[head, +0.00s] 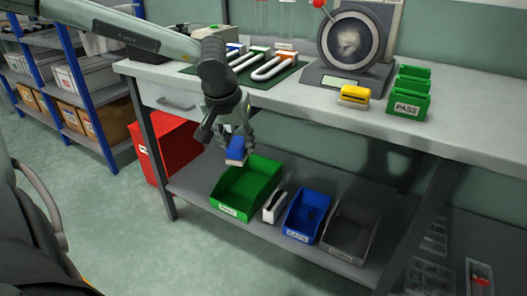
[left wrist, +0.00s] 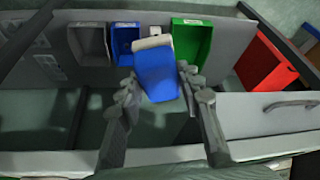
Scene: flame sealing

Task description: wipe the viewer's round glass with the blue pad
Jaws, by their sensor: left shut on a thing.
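The viewer (head: 347,45) stands on the bench at the back, its round glass (head: 348,40) facing out in a dark ring. The glass shows a pale, cloudy patch. My left gripper (head: 238,140) hangs in front of the bench's front edge, below the top, and is shut on the blue pad (head: 237,151). In the left wrist view the blue pad (left wrist: 156,72) sits between the two fingers (left wrist: 158,88), with a pale part at its far end. My right gripper is not in either view.
Green (head: 247,190), blue (head: 305,216) and grey (head: 349,232) bins sit on the lower shelf beneath my gripper.

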